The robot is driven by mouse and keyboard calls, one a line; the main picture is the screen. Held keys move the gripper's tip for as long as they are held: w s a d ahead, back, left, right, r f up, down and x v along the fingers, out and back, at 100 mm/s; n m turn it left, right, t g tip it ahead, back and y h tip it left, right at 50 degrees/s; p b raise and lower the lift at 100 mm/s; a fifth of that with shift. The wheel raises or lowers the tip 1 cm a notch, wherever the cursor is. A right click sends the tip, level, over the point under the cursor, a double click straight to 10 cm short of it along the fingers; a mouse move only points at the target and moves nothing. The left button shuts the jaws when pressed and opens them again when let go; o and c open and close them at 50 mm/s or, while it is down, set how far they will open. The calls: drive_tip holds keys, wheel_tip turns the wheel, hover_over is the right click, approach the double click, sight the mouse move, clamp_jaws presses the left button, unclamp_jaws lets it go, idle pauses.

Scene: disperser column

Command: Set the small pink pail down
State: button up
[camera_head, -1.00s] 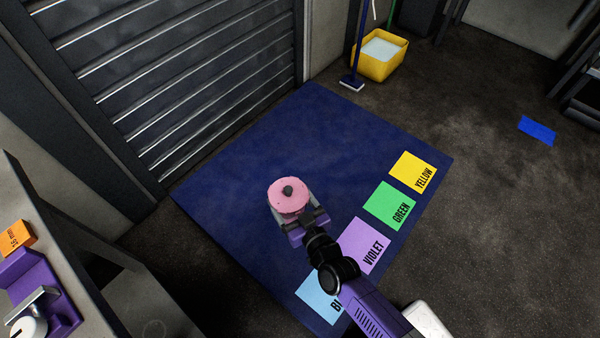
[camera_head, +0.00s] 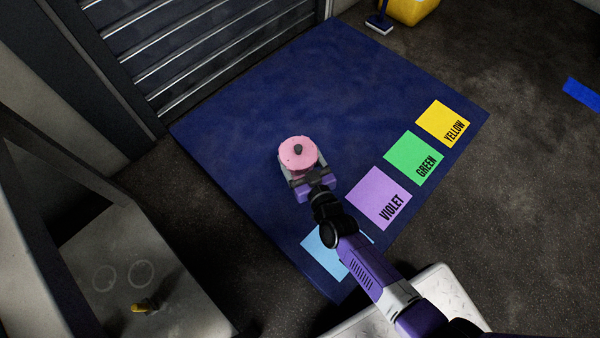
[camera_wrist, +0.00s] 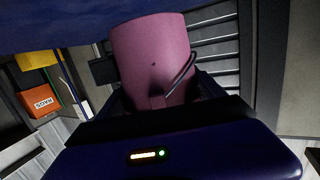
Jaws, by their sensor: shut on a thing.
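The small pink pail (camera_head: 298,153) has a round pink top with a dark knob in the middle. My gripper (camera_head: 308,178) is shut on it and holds it over the dark blue mat (camera_head: 240,120). In the wrist view the pail (camera_wrist: 152,55) fills the upper middle between my fingers, with a thin dark wire handle on its side. The head view looks from above, so I cannot tell the gap between pail and mat. The pail's underside is hidden.
Yellow (camera_head: 443,123), green (camera_head: 416,158), violet (camera_head: 378,198) and light blue (camera_head: 322,256) labelled squares line the mat's right side. A slatted shutter (camera_head: 200,50) stands behind. A grey bench (camera_head: 140,275) is at lower left. The mat's middle and far part are clear.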

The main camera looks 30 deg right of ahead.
wheel_tip(320, 180, down, 12)
drive_tip(key=b, duration=0.7)
drive_tip(key=shift+r, duration=0.1)
drive_tip(key=o, duration=2)
drive_tip(key=shift+f, duration=0.2)
drive_tip(key=shift+c, duration=0.2)
drive_tip(key=shift+r, duration=0.1)
drive_tip(key=s+p, duration=0.1)
drive_tip(key=s, duration=0.3)
drive_tip(key=s+r+p, duration=0.1)
drive_tip(key=s+p, duration=0.1)
drive_tip(key=s, duration=0.2)
drive_tip(key=s+r+p, duration=0.1)
drive_tip(key=s+p, duration=0.1)
drive_tip(key=s, duration=0.2)
drive_tip(key=shift+a, duration=0.4)
